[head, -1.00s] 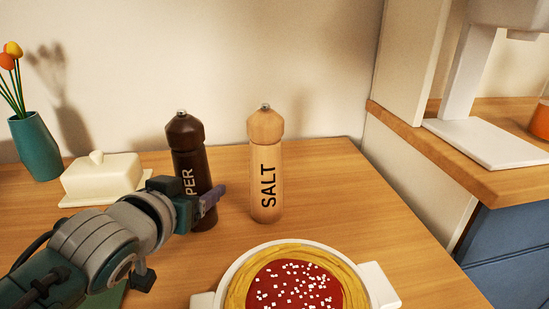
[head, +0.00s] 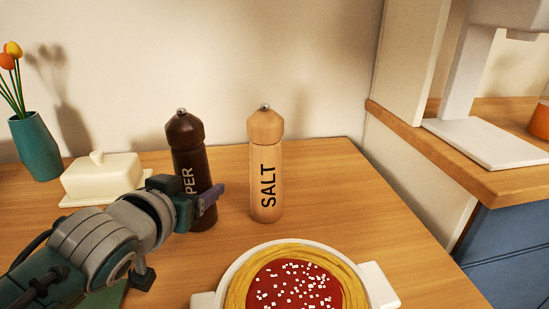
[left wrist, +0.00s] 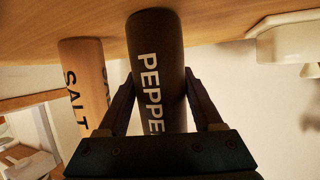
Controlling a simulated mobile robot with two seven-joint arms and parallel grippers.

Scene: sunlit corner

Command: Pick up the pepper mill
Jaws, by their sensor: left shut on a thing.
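The pepper mill (head: 186,160) is dark brown with white lettering and stands upright on the wooden table in the head view. My left gripper (head: 205,200) is shut on its lower body. In the left wrist view the mill (left wrist: 157,65) lies between the two fingers of the gripper (left wrist: 165,105), one on each side. The arm hides part of the mill and its lettering in the head view. The mill's base appears to rest on the table. My right gripper is not in view.
A light wooden salt mill (head: 265,165) stands close to the right. A cream butter dish (head: 102,178) and a teal vase (head: 36,147) are to the left. A white dish of pasta (head: 232,262) stands in front. The wall is behind.

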